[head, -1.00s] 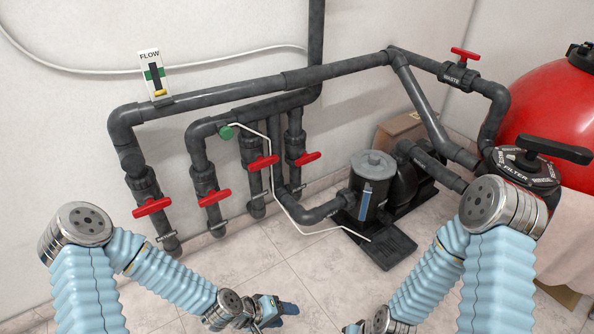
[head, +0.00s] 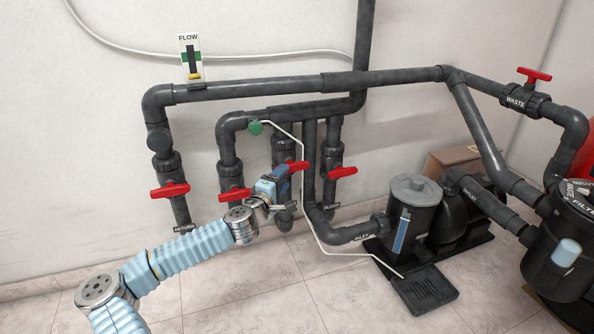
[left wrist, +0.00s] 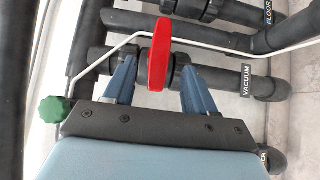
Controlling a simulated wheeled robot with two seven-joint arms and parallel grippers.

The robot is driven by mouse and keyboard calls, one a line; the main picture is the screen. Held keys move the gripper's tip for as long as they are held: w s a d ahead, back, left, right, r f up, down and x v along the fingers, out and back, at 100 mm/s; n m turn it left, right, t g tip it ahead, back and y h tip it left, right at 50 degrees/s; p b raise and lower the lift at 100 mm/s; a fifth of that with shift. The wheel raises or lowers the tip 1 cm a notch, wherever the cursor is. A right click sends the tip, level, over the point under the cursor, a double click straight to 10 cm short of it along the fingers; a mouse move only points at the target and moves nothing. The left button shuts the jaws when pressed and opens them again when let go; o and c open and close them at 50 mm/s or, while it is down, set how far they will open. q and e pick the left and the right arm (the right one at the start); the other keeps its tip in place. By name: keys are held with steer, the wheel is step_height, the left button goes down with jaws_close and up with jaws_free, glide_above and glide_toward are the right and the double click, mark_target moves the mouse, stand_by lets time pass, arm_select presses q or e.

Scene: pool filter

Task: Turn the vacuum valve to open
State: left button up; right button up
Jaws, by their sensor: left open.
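The vacuum valve's red handle (head: 298,167) sits on a vertical grey pipe in the middle of the head view, partly hidden by my left gripper (head: 282,174). In the left wrist view the red handle (left wrist: 157,55) lies crosswise to its pipe, and a VACUUM label (left wrist: 247,81) marks that pipe. My left gripper (left wrist: 157,74) is open, with one blue finger on each side of the handle. Small gaps show between the handle and both fingers. My right gripper is not in view.
Similar red handles stand at the left (head: 170,190), beside my gripper (head: 235,195) and to its right (head: 341,173). A thin white tube (head: 300,140) runs past the valve from a green knob (head: 255,127).

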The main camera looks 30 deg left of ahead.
mark_target(291, 170)
arm_select(q)
steer(key=w, duration=0.7)
steer(key=shift+w+a+b, duration=0.35)
steer(key=c, duration=1)
steer(key=shift+o, duration=0.2)
